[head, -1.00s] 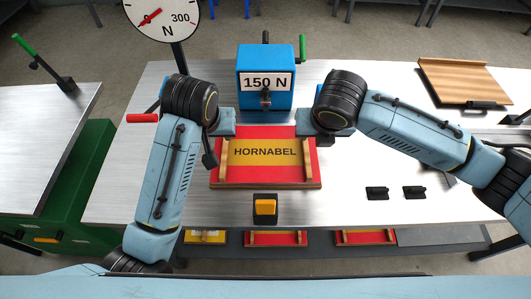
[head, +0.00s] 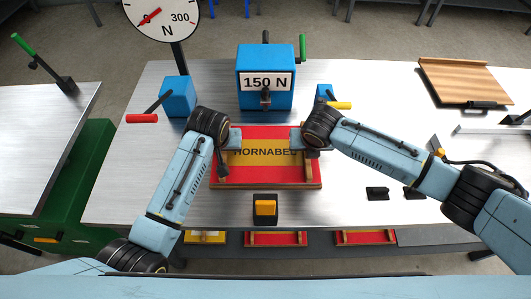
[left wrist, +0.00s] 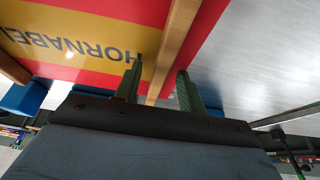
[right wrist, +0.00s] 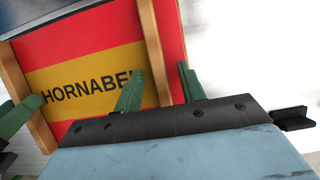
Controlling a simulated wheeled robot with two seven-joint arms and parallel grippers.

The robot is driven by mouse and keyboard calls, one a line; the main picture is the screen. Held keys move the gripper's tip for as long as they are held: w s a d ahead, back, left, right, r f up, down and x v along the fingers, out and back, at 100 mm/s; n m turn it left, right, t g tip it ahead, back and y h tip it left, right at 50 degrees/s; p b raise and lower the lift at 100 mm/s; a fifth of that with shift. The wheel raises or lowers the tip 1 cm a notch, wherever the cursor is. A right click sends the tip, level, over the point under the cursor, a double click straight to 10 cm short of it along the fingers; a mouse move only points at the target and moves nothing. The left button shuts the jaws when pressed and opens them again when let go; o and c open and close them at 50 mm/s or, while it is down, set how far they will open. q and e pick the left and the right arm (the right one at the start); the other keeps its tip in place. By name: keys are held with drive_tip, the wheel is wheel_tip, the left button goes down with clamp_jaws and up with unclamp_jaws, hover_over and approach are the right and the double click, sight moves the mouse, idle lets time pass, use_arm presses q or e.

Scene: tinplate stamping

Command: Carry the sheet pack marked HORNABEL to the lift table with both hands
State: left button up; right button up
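The HORNABEL sheet pack (head: 265,175) is red with a yellow band and has wooden rails along two sides. It lies flat on the metal bench. My left gripper (head: 232,138) is at its left rail, and my right gripper (head: 298,138) is at its right rail. In the left wrist view the left gripper (left wrist: 158,85) is open, with its green fingers apart on either side of the rail (left wrist: 176,45). In the right wrist view the right gripper (right wrist: 160,88) is open, its fingers on either side of the other rail (right wrist: 152,50). A metal-topped table with a green base (head: 40,140), apparently the lift table, stands at the left.
A blue block marked 150 N (head: 265,75) stands behind the pack, and a dial (head: 162,15) rises at the back left. A black box with an orange switch (head: 265,208) sits in front. Blue boxes with a red lever (head: 142,118) and a yellow lever (head: 338,105) flank the back.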

use_arm(q)
drive_tip(key=shift+f, duration=0.15)
use_arm(e)
drive_tip(key=shift+f, duration=0.15)
use_arm(q)
clamp_jaws()
use_arm(e)
clamp_jaws()
idle(1.0)
use_arm(q)
drive_tip(key=shift+w+r, duration=0.15)
drive_tip(key=shift+r, duration=0.1)
use_arm(e)
drive_tip(key=shift+w+r, duration=0.2)
drive_tip(key=shift+r, duration=0.1)
